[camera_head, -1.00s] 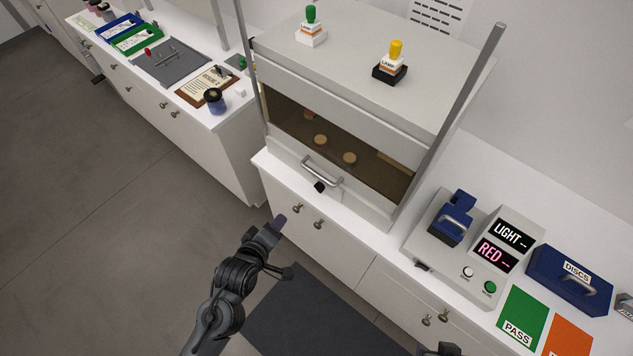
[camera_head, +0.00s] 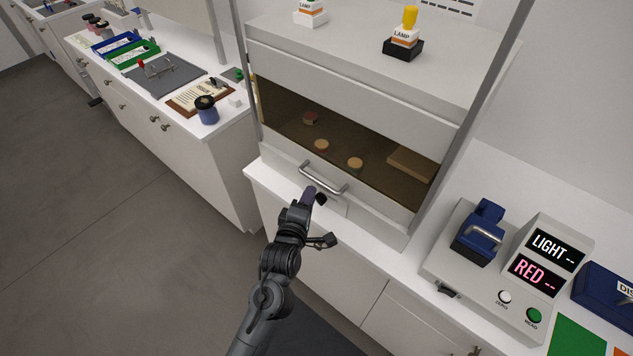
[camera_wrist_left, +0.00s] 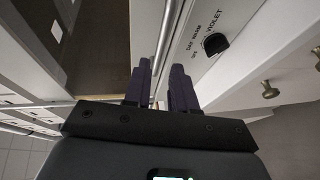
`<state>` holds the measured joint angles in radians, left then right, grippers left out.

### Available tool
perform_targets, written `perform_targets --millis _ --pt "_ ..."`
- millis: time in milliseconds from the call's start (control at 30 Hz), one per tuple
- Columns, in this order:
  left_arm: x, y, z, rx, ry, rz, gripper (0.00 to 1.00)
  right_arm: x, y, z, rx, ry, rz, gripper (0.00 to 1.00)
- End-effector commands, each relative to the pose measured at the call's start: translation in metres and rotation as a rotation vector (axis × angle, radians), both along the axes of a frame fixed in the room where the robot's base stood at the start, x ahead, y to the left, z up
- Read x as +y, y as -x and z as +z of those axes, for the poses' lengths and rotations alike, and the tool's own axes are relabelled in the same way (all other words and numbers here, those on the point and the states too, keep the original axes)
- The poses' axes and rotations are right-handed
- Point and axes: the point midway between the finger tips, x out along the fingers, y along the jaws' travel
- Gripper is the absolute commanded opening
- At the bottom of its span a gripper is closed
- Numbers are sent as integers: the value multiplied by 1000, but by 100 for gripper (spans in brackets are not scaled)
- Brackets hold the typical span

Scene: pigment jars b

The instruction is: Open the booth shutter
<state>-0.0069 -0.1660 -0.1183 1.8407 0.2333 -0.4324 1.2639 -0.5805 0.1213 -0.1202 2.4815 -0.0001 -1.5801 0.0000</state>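The booth shutter (camera_head: 340,140) is a brown tinted pane at the booth's front, with a pale strip along its bottom. It is down, with discs visible behind it. A silver bar handle (camera_head: 323,180) crosses the strip. My left gripper (camera_head: 311,192) is at the handle's lower left side. In the left wrist view, its two dark fingers (camera_wrist_left: 161,75) are apart, and the handle bar (camera_wrist_left: 166,40) runs in line with the gap between them. I cannot tell whether they touch it. My right gripper is not in view.
A black dial (camera_head: 320,198) with lamp labels sits just below the handle, close to my left fingers. A meter (camera_head: 540,262) stands on the counter to the right. The floor at left is clear.

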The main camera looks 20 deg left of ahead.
Motion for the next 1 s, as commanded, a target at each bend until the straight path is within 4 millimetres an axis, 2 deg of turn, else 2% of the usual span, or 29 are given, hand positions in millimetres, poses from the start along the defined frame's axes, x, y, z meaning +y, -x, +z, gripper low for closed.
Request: perform_targets --millis 300,500,933,1000 --pt "4 -51 -10 0 -3 -1 25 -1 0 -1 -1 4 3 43" --pt "5 -70 -14 1 -3 0 25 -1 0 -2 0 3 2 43" --pt "6 -77 -16 1 -1 0 25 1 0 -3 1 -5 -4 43" --pt "6 -77 -16 1 -1 0 16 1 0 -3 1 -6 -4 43"
